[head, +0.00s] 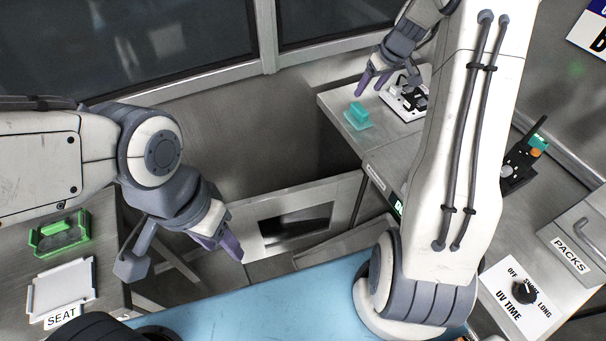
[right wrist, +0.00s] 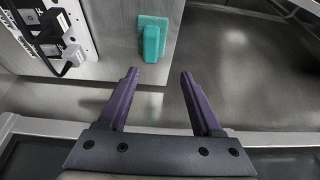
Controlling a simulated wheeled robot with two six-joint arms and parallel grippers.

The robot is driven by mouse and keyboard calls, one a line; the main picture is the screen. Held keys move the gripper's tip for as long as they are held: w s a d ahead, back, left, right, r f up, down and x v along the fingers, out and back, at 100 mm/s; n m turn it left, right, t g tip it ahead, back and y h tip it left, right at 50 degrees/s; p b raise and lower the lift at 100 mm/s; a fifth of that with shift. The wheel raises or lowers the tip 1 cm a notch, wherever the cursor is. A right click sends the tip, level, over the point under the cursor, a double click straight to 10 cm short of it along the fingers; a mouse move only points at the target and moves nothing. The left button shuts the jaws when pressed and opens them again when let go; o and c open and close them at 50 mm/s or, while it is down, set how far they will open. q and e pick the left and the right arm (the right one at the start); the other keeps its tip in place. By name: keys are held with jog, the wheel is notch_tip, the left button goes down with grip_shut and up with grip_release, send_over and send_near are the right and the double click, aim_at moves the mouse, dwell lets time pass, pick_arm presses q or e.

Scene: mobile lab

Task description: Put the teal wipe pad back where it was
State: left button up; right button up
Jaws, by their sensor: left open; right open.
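The teal wipe pad (head: 358,115) lies near the left corner of the far right counter (head: 395,145) in the head view. It also shows in the right wrist view (right wrist: 153,38), beyond and between the fingertips, with a raised grip on top. My right gripper (head: 373,82) is open and empty, just above and behind the pad and apart from it; the wrist view shows its two purple fingers (right wrist: 158,78) spread. My left gripper (head: 225,247) hangs open and empty over the gap between the counters, far from the pad.
A white socket panel (head: 400,98) with a black plug and cable is right of the pad. A green tray (head: 58,235) and a white plate (head: 62,288) by a SEAT label are at left.

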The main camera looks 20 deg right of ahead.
jog(key=s+a+r+n+g, duration=0.15)
jog(key=s+a, duration=0.25)
jog(key=a, duration=0.5)
jog(key=s+a+r+n+y, duration=0.15)
jog(key=s+a, duration=0.25)
jog(key=a, duration=0.5)
jog(key=s+a+r+g, duration=0.15)
jog(key=s+a, duration=0.25)
jog(key=a, duration=0.5)
jog(key=s+a+n, duration=0.1)
jog(key=s+a, duration=0.2)
jog(key=s, duration=0.8)
jog(key=s+a+n+g+h, duration=0.1)
jog(key=s+a, duration=0.1)
jog(key=s, duration=0.9)
jog(key=shift+a+r+p, duration=0.3)
jog(key=shift+a, duration=0.1)
jog(key=shift+f, duration=0.1)
jog(key=shift+c, duration=0.4)
